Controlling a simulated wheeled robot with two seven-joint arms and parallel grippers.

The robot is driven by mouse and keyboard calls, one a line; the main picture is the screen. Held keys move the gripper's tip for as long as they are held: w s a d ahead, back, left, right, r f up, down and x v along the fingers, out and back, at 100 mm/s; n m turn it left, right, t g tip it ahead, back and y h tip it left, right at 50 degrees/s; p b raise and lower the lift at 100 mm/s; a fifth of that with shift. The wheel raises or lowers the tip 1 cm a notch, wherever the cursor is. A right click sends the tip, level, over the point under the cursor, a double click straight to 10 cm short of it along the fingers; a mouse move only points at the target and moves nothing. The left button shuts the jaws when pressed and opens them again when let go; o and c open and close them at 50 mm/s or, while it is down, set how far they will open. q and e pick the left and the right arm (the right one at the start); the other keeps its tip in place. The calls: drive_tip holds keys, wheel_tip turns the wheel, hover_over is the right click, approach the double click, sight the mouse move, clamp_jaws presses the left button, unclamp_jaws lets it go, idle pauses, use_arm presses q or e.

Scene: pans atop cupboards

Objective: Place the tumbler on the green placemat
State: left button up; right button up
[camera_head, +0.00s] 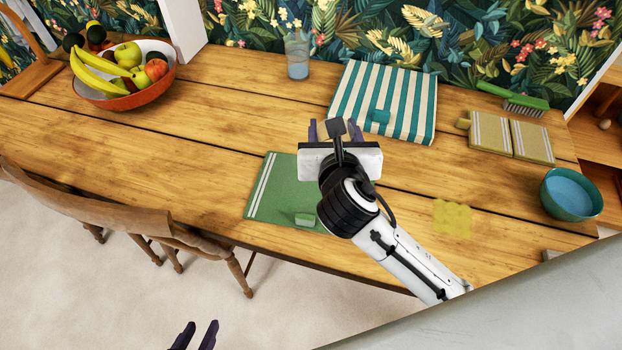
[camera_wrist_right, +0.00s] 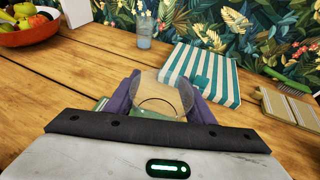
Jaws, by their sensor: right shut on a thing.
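The green placemat (camera_head: 270,188) with white stripes lies near the front edge of the table, partly hidden by my right arm. My right gripper (camera_head: 333,130) is over its right and far side in the head view. The wrist hides the tumbler in the head view. I cannot tell whether its base touches anything. My left gripper (camera_head: 196,333) shows only its two fingertips, apart and empty, at the bottom edge, off the table.
Another glass (camera_head: 298,56) stands at the back. A striped teal mat (camera_head: 400,95), a green brush (camera_head: 512,97), beige striped mats (camera_head: 492,135) and a blue-green bowl (camera_head: 571,194) lie right. A fruit bowl (camera_head: 130,98) stands left. The table between is clear. A chair (camera_head: 110,205) stands in front.

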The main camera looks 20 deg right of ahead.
sight(313, 187)
drive_tip(key=shift+n+y, duration=0.4)
drive_tip(key=w+f, duration=0.1)
drive_tip(key=f, duration=0.2)
drive_tip(key=w+f, duration=0.1)
drive_tip(key=f, duration=0.1)
drive_tip(key=w+f+b, duration=0.1)
drive_tip(key=f, duration=0.2)
drive_tip(key=shift+d+f, duration=0.1)
drive_tip(key=shift+f, duration=0.2)
drive_tip(key=shift+f+b, duration=0.7)
drive_tip(key=shift+f, duration=1.5)
drive_tip(key=shift+f, duration=0.1)
drive_tip(key=shift+f, duration=0.1)
drive_tip(key=o, duration=1.1)
